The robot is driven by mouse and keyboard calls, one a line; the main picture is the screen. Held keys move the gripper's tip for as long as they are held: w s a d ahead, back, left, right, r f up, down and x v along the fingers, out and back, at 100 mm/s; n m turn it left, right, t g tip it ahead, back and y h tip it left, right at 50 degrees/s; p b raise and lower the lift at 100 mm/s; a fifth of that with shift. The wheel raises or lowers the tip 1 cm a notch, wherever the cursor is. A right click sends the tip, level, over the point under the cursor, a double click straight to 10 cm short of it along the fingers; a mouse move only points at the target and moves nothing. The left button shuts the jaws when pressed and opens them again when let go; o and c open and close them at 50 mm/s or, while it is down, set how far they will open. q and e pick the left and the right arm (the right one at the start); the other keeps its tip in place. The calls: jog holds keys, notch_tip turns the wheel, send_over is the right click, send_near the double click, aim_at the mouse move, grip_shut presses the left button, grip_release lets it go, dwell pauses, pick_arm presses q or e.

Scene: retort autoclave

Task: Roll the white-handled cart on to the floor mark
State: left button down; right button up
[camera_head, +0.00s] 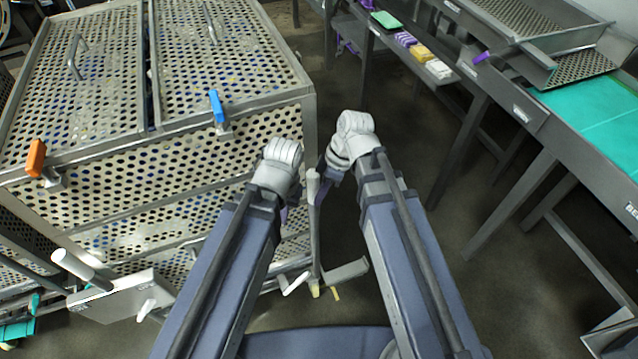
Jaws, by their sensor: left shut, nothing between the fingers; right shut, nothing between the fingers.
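A large perforated metal cart (230,160) fills the left of the head view, with lidded baskets on top. A white handle (313,188) stands upright at its right corner. Another white handle (80,267) sticks out at its lower left. My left gripper (285,212) is shut at the cart's near side, left of the upright handle, its fingertips mostly hidden. My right gripper (325,165) is shut, close beside the top of that handle; I cannot tell whether it touches. A small yellow patch (336,294) shows low by the cart's corner; I cannot tell whether it is the floor mark.
An orange latch (36,157) and a blue latch (217,106) sit on the cart's top edge. A grey metal bench (520,110) with trays and a green mat (595,105) runs along the right. Dark floor (420,130) lies free between cart and bench.

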jog(key=shift+w+a+f, duration=0.1)
jog(key=shift+w+a, duration=0.1)
jog(key=shift+w, duration=0.15)
jog(key=shift+o, duration=0.2)
jog(key=shift+w+d+r+p, duration=0.1)
jog(key=shift+w+r+p, duration=0.05)
jog(key=shift+r+p, duration=0.4)
jog(key=shift+o, duration=0.6)
jog(key=shift+w+r+p, duration=0.1)
jog(key=shift+r+p, duration=0.4)
jog(key=shift+p, duration=0.15)
jog(key=shift+o, duration=1.4)
jog(key=shift+d+r+p, duration=0.25)
jog(key=shift+r+p, duration=0.3)
jog(key=shift+s+d+r+p, duration=0.2)
jog(key=shift+d+r+p, duration=0.2)
jog(key=shift+r+p, duration=0.45)
jog(key=shift+s+d+r+p, duration=0.25)
jog(key=shift+d+r+p, duration=0.2)
jog(key=shift+r+p, duration=0.35)
jog(key=shift+s+d+r+p, duration=0.2)
jog(key=shift+d+r+p, duration=0.2)
jog(key=shift+r+p, duration=0.45)
